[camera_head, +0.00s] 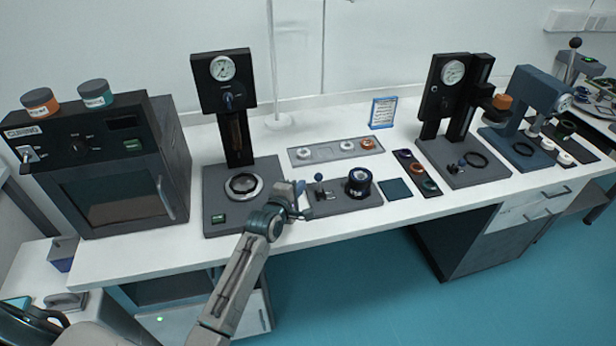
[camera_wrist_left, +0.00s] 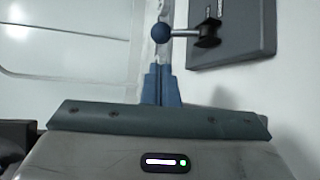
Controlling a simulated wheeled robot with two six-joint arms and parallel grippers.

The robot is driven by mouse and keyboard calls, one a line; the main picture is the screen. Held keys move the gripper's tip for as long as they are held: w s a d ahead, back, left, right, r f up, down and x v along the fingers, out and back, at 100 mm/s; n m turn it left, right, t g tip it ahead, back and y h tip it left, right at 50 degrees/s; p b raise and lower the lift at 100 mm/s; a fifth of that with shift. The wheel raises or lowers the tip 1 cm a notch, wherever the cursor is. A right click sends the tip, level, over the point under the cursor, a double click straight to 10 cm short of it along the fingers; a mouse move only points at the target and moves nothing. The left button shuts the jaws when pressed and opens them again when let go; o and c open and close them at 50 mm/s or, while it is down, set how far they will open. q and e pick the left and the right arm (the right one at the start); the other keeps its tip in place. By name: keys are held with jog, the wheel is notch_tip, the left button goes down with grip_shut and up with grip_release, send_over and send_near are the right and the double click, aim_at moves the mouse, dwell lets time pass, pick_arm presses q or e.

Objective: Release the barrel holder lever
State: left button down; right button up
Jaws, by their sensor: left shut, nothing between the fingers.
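The barrel holder is a dark grey plate (camera_head: 336,206) on the white bench. A small lever with a ball knob (camera_head: 318,177) stands at its left side, and a dark ringed barrel (camera_head: 359,182) stands at its right. In the left wrist view, the lever shows as a blue ball (camera_wrist_left: 160,32) on a metal rod that runs right to a dark pivot (camera_wrist_left: 208,34) on the plate (camera_wrist_left: 243,30). My left gripper (camera_head: 301,190) is just left of the lever. Its blue fingers (camera_wrist_left: 161,72) are shut and empty, with the ball just past their tips; contact cannot be told.
A gauge press (camera_head: 236,140) stands left of the holder, close to my left arm. A grey tray (camera_head: 325,151) with rings lies behind it. A dark square pad (camera_head: 396,189) and a ring strip (camera_head: 417,172) lie to the right. An oven (camera_head: 110,170) fills the far left.

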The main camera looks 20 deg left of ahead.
aim_at(319, 183)
pick_arm(q)
jog(key=x, duration=0.5)
jog(key=shift+w+f+p, duration=0.1)
jog(key=shift+w+p, duration=0.25)
